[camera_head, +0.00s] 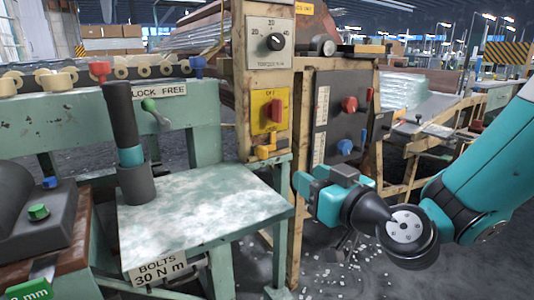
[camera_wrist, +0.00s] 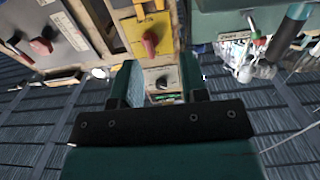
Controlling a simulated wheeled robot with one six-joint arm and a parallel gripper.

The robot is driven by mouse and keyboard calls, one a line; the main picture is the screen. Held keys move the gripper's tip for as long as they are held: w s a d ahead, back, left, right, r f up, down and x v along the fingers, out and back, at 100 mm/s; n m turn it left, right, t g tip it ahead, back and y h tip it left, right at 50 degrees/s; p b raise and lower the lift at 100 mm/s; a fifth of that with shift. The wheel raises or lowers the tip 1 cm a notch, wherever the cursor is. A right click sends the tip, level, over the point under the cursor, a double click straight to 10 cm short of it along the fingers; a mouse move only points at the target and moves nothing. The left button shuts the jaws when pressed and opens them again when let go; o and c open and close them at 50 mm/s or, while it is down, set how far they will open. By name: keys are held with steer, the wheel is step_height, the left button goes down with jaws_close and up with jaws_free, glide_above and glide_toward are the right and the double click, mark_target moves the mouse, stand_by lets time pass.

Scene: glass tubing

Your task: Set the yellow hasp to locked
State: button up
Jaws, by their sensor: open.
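The yellow hasp (camera_head: 265,152) sits low on the beige post in the head view, just below a yellow plate (camera_head: 267,111) with a red switch (camera_head: 275,110). I cannot tell from its small shape which position it is in. In the wrist view, which looks upside down, a small yellow-orange part at the top edge, beyond the yellow plate (camera_wrist: 148,35), appears to be the hasp (camera_wrist: 138,9). My gripper (camera_head: 318,180) is open and empty, to the right of and a little lower than the hasp in the head view, apart from it. Its two fingers (camera_wrist: 161,82) frame a dial in the wrist view.
A black dial (camera_head: 275,42) is above the yellow plate. A dark panel (camera_head: 341,118) with red and blue knobs is to the right. The green table (camera_head: 215,215) with a dark cylinder (camera_head: 125,130) and a green-knobbed lever (camera_head: 150,106) stand left.

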mark_target(266, 151)
steer(key=shift+p+x, duration=6.2)
steer(key=shift+x, duration=1.55)
steer(key=shift+s, duration=0.1)
jaws_close()
